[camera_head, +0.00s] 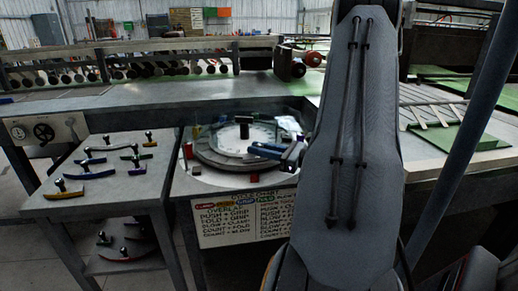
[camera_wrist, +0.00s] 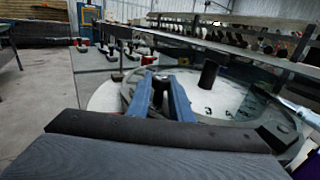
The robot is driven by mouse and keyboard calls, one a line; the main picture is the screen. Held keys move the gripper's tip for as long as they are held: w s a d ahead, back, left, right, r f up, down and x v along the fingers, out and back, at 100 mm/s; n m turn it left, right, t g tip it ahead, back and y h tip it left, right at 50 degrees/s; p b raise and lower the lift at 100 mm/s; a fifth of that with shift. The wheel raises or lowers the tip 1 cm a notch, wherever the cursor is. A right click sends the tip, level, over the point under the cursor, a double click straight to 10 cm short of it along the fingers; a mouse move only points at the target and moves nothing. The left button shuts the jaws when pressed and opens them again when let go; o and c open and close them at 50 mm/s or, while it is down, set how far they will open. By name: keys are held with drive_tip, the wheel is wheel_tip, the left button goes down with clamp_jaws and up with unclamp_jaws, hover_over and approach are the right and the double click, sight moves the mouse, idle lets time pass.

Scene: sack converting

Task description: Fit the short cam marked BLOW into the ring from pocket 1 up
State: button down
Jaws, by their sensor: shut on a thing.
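My gripper (camera_head: 254,149) is over the near right part of the round ring (camera_head: 222,163). In the wrist view its two blue fingers (camera_wrist: 160,82) are shut on a small piece with a dark knob (camera_wrist: 159,84). The fingers hide most of this piece, and no marking on it is readable. The ring (camera_wrist: 128,86) surrounds a pale disc with a black central post (camera_head: 244,127), which also shows in the wrist view (camera_wrist: 208,74). I cannot tell whether the held piece touches the ring.
Several coloured cams with dark knobs lie on the left table, including a yellow one (camera_head: 65,190) and a blue one (camera_head: 92,173). A printed chart (camera_head: 245,217) hangs below the ring. A small red block (camera_head: 188,151) stands at the ring's left. My arm covers the right side.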

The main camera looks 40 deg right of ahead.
drive_tip(key=c, duration=1.5)
unclamp_jaws()
drive_tip(key=b+v, duration=0.1)
drive_tip(key=v, duration=0.5)
drive_tip(key=shift+s+d+f, duration=0.1)
drive_tip(key=shift+s+d, duration=0.1)
drive_tip(key=shift+s, duration=0.15)
drive_tip(key=shift+s+d, duration=0.15)
drive_tip(key=shift+s, duration=0.3)
wheel_tip(320, 180, up, 7)
drive_tip(key=p, duration=0.5)
